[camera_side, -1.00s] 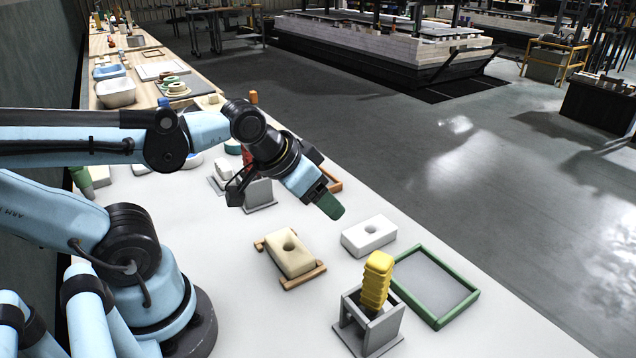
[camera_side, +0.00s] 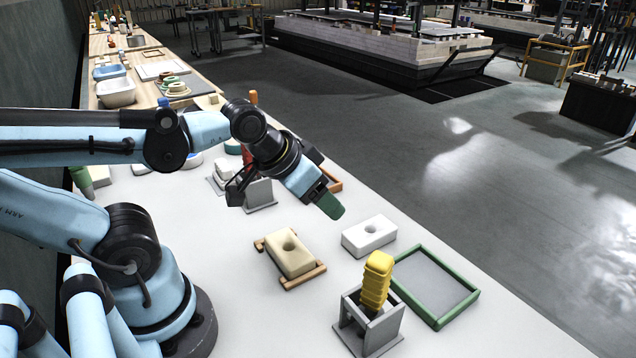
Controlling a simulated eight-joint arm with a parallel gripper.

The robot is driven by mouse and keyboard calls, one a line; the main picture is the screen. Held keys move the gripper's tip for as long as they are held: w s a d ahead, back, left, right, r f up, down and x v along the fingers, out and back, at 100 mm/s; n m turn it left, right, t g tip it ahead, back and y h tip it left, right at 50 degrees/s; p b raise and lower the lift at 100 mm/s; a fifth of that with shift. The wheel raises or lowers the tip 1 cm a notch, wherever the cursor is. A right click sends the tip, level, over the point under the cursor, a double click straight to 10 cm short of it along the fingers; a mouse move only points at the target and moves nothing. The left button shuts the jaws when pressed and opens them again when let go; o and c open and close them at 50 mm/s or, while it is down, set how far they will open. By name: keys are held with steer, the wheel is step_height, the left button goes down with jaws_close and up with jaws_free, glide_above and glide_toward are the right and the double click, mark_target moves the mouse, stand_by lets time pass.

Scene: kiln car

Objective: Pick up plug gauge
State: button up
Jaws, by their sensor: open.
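The plug gauge, as I take it, is the piece with a ribbed yellow handle (camera_side: 376,281) standing upright, slightly tilted, in a grey open-sided stand (camera_side: 382,329) at the lower right. Its lower, dark part sits inside the stand and is partly hidden. My gripper (camera_side: 331,207), with green fingertips, is in the air above the table, up and left of the yellow handle and well apart from it. The gripper is open and nothing shows between its fingers.
A cream block with a hole (camera_side: 290,258) rests on a wooden cradle, left of the stand. A white block with a hole (camera_side: 368,238) lies behind. A green-framed tray (camera_side: 462,309) lies empty to the right. The near table in front is clear.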

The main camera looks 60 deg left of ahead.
steer(key=shift+c, duration=0.4)
steer(key=a+r+g, duration=0.2)
steer(key=a, duration=0.6)
steer(key=a+r+g, duration=0.2)
steer(key=a+r, duration=0.1)
steer(key=a, duration=0.6)
steer(key=a+r+g, duration=0.3)
steer(key=a, duration=0.5)
steer(key=shift+s+a, duration=0.2)
steer(key=shift+s, duration=0.15)
steer(key=shift+s+a, duration=0.2)
steer(key=shift+a, duration=0.15)
steer(key=shift+s+a+f, duration=0.1)
steer(key=shift+a+f, duration=0.05)
steer(key=shift+f, duration=5.9)
steer(key=shift+c, duration=0.4)
